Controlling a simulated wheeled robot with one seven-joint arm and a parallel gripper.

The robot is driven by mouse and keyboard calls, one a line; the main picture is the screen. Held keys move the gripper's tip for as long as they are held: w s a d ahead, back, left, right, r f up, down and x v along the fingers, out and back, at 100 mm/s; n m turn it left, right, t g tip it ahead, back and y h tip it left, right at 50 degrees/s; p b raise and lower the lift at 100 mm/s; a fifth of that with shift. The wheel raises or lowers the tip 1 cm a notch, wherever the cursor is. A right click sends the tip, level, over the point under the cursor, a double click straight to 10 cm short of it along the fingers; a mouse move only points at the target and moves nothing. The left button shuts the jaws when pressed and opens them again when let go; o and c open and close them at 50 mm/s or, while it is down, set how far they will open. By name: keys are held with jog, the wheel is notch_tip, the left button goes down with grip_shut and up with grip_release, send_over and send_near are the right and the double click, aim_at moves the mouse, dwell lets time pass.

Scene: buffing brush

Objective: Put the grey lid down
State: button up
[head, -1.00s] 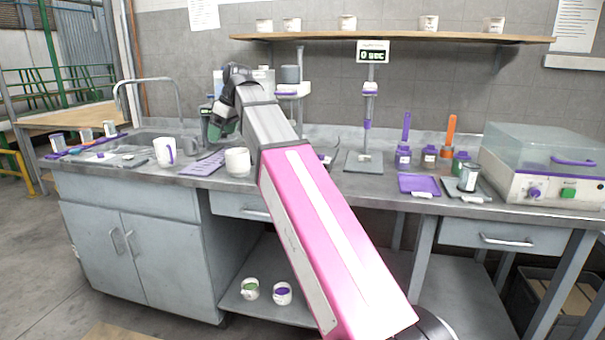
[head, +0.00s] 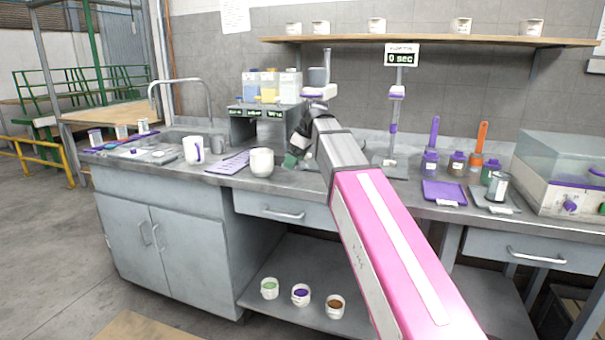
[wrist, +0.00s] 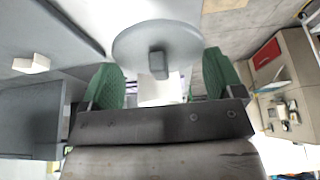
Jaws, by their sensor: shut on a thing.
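The grey lid (wrist: 158,42) is a round flat disc with a small dark knob, seen just ahead of my fingertips in the wrist view. My gripper (wrist: 163,80) has green finger pads either side of the knob's line and is shut on the lid; the exact contact is not clear. In the head view my gripper (head: 294,156) is low over the counter, just right of a white pot (head: 262,163). The lid cannot be made out there, where the wrist and fingers hide much of it.
The grey counter (head: 225,180) holds a purple mat (head: 228,163), a white mug (head: 193,150) and a stand with a "0 sec" display (head: 402,57) behind my arm. Purple tray (head: 444,192), bottles and a clear-lidded machine (head: 570,175) are at the right.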

aim_at(302, 180)
jog(key=shift+w+d+f, duration=0.4)
jog(key=shift+d, duration=0.15)
jog(key=shift+w+d+f, duration=0.35)
jog(key=shift+d, duration=0.15)
jog(key=shift+f, duration=2.05)
jog(key=o, duration=0.6)
jog(key=shift+f, duration=0.1)
jog(key=shift+o, duration=0.3)
jog(key=v, duration=1.2)
jog(key=shift+a, duration=0.1)
